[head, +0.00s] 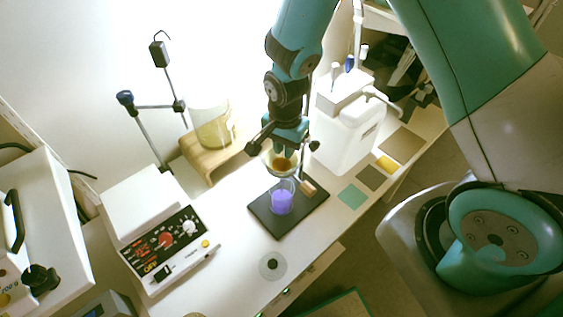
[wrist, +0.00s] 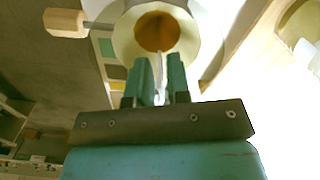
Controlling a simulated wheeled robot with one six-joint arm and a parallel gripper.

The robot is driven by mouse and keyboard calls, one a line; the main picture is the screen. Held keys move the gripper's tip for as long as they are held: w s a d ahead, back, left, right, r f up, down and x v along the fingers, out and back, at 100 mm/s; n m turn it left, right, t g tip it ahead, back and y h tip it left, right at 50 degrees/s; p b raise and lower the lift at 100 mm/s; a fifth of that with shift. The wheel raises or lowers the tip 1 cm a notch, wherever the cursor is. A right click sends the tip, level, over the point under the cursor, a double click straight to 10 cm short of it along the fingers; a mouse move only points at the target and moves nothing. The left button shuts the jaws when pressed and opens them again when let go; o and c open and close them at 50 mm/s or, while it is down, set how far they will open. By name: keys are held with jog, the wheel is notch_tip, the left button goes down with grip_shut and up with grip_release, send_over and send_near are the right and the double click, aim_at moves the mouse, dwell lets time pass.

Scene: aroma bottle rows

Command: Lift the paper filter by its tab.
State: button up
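The paper filter (wrist: 185,22) is a pale cone with brown contents inside. In the head view the brown contents (head: 282,163) show in a clear funnel above a beaker of purple liquid (head: 282,203). A narrow white tab (wrist: 161,72) rises from the filter's near edge in the wrist view. My gripper (wrist: 161,62) has its two teal fingers close together, one on each side of the tab. I cannot tell whether both fingers press on it. In the head view my gripper (head: 283,147) is right above the funnel and hides part of its rim.
The beaker stands on a dark base (head: 262,217) with a wooden block (head: 308,187) beside the funnel. A white container (head: 345,130) is close behind on the right. A glass beaker on a wooden stand (head: 207,160) and a control box (head: 165,245) are left. The front bench is mostly clear.

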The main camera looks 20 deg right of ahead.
grip_shut()
jog(key=shift+r, duration=0.1)
jog(key=shift+r, duration=0.25)
notch_tip(320, 180, up, 29)
jog(key=p, duration=0.5)
jog(key=shift+r+p, duration=0.15)
jog(key=shift+p, duration=0.25)
